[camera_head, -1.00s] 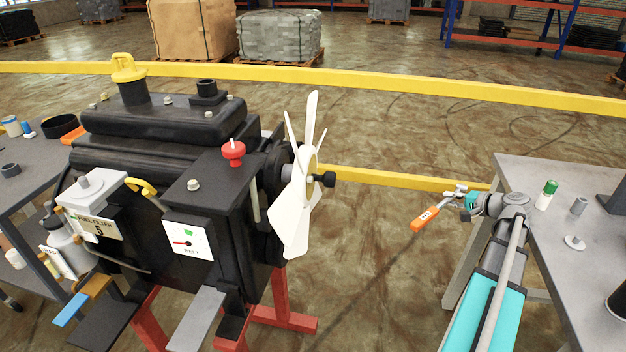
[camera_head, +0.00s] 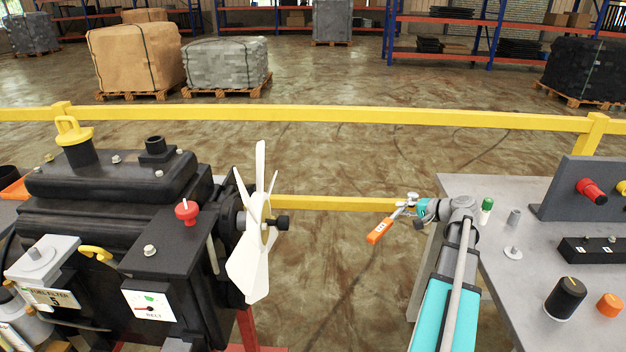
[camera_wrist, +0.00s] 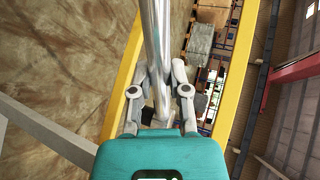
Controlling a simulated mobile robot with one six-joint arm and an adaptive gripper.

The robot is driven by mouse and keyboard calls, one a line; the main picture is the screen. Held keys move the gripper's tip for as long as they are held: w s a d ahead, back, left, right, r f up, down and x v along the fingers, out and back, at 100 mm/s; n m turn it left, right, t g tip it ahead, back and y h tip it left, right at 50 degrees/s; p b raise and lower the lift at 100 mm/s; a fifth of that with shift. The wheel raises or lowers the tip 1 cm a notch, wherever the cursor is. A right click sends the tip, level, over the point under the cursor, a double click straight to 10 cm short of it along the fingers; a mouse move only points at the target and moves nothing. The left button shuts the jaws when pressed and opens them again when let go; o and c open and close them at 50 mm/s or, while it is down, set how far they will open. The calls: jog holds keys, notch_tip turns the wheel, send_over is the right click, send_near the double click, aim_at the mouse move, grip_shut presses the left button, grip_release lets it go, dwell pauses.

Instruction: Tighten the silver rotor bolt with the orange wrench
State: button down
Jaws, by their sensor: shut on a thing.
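The orange wrench (camera_head: 380,231) is held in my gripper (camera_head: 411,207), with its orange handle pointing down and left in the head view. Its silver metal part (camera_wrist: 153,45) runs between my two fingers in the wrist view. My gripper is shut on it, in the air just left of the right-hand table. The white-bladed fan (camera_head: 256,235) on the black engine stands well to the left of the wrench, with a dark piece (camera_head: 282,222) at its hub. A silver bolt (camera_head: 149,250) shows on the engine's top plate. I cannot tell which bolt is the rotor bolt.
The grey table (camera_head: 480,235) at right holds a green-capped bottle (camera_head: 487,205), small metal parts and a black knob (camera_head: 566,297). A yellow rail (camera_head: 330,114) runs behind. Open floor lies between the engine and the table.

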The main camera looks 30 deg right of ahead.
notch_tip(320, 180, up, 16)
jog(key=p, duration=1.5)
jog(key=shift+r, duration=0.2)
jog(key=shift+s, duration=0.2)
